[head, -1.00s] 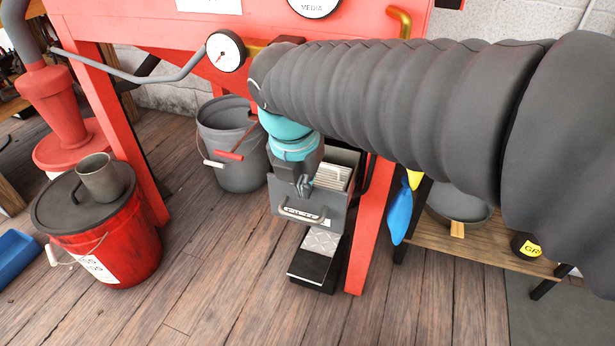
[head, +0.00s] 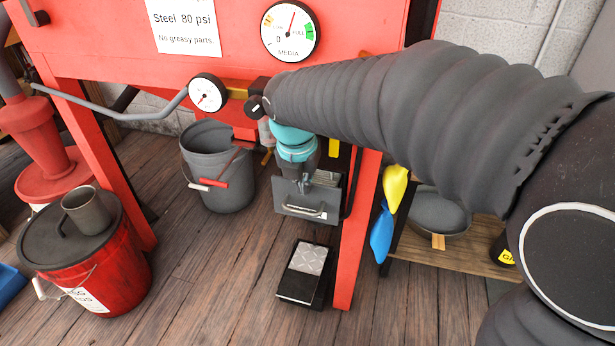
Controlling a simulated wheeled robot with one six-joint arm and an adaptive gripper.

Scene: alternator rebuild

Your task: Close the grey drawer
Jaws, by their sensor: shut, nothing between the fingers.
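The grey drawer (head: 332,197) is under the red cabinet, just left of its front right leg. Its front plate and bar handle face me. My gripper (head: 305,188), below a teal wrist, is shut and empty. It points down at the top of the drawer front, overlapping it in the picture; contact is unclear. My dark sleeved arm reaches in from the right.
A black pedal with a metal tread plate (head: 307,257) stands on the floor below the drawer. A grey bucket (head: 217,168) is to the left, and a red bucket (head: 112,280) with a mug on its lid further left. The red cabinet leg (head: 357,230) is close on the right.

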